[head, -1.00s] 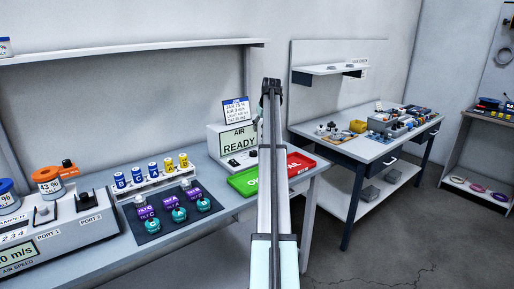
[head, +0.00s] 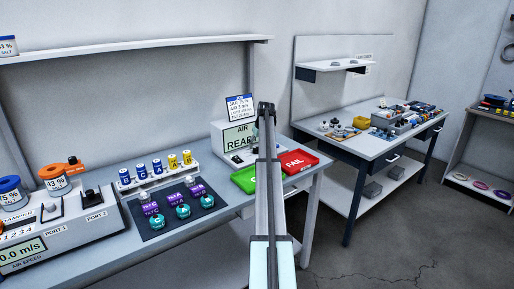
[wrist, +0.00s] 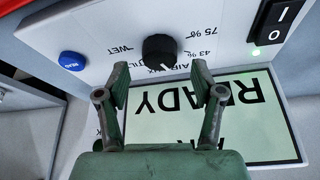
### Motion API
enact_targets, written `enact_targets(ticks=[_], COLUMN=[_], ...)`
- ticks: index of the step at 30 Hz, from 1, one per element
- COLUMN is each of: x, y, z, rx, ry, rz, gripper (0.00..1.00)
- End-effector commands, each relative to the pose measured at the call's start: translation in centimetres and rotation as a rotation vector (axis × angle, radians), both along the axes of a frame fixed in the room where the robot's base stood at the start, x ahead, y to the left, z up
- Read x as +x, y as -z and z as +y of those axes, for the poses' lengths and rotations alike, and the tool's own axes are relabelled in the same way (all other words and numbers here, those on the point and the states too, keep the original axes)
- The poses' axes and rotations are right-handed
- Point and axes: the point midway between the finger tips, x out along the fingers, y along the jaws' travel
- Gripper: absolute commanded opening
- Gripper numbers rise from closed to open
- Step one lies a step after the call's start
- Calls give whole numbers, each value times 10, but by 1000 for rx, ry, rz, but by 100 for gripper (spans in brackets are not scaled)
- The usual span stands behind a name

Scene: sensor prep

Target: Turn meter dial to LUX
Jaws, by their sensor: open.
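The meter (head: 217,139) is a white box with a lit screen (head: 239,134) reading AIR and READY, partly behind my arm in the head view. In the wrist view, upside down, its black round dial (wrist: 159,49) sits on the white panel, ringed by small labels such as WET, 43 % and 75 %. Some labels near the dial are partly hidden by my fingers. My gripper (wrist: 160,84) is open and empty, its two fingertips below the dial in the picture, one to each side. The screen (wrist: 255,118) lies below them. My gripper (head: 267,108) also shows in the head view.
A blue button (wrist: 72,61) and a black power switch (wrist: 283,20) flank the dial. A green tray (head: 243,181) and a red FAIL tray (head: 296,161) lie near the meter. A card (head: 241,108) stands behind it. Coloured bottles (head: 156,167) stand to the left.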

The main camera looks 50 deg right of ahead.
Motion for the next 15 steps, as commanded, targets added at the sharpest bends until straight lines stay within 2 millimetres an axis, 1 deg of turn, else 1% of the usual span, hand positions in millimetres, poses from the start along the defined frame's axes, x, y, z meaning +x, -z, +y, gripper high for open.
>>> enact_targets(ticks=[1, 6, 10, 15], x=[3, 8, 9, 10], y=[7, 21, 26, 27], z=[-2, -5, -5, -5], rx=[2, 0, 0, 0], ry=[0, 0, 0, 0], rz=[1, 0, 0, 0], gripper=[67, 67, 67, 67])
